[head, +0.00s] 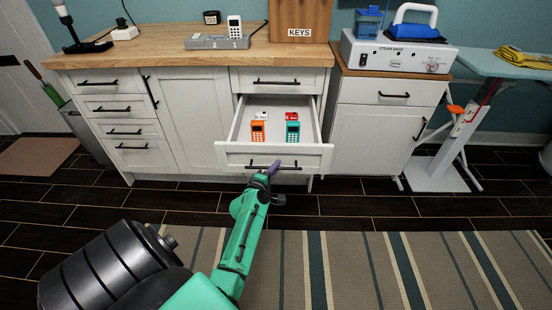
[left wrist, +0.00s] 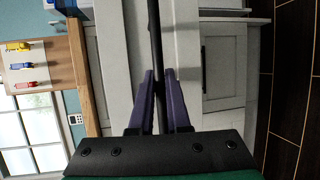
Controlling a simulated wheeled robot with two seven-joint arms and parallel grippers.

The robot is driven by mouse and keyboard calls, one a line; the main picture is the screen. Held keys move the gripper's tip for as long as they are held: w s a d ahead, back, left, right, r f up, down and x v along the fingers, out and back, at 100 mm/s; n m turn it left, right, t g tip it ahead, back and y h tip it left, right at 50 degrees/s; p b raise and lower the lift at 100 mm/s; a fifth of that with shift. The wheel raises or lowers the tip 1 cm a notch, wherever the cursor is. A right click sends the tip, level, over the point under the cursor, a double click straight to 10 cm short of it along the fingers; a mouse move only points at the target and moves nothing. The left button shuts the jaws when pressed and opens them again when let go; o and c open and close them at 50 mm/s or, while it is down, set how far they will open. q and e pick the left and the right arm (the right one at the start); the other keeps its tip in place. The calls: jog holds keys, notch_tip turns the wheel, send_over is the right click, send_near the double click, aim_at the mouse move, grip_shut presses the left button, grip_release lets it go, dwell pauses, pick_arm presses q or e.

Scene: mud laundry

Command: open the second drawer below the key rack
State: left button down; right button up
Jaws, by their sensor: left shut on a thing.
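The key rack (head: 299,20) is a wooden board marked KEYS above the counter; it also shows sideways in the left wrist view (left wrist: 50,62). Below it is a closed white top drawer (head: 250,76). The second drawer (head: 228,150) is pulled well out. My left gripper (head: 272,169), with purple fingers, is at this drawer's front. In the left wrist view the black bar handle (left wrist: 156,40) runs between the fingers (left wrist: 158,85), which are shut on it. My right gripper is in neither view.
Inside the open drawer lie an orange handset (head: 258,131) and a teal handset (head: 293,131), with small tags behind them. A steam base (head: 392,58) stands on the right cabinet. A striped rug (head: 400,265) covers the clear floor in front.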

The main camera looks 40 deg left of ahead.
pick_arm(q)
jog(key=shift+s+d+p, duration=0.4)
jog(key=shift+s+d, duration=0.5)
jog(key=shift+s, duration=0.3)
jog(key=shift+s+d+p, duration=0.35)
jog(key=shift+s+d, duration=0.55)
jog(key=shift+s, duration=0.25)
jog(key=c, duration=0.9)
grip_release()
jog(key=shift+s, duration=0.1)
jog(key=v, duration=1.4)
jog(key=shift+s+d+r+b, duration=0.1)
jog(key=shift+s+d+b, duration=0.05)
jog(key=shift+b, duration=0.25)
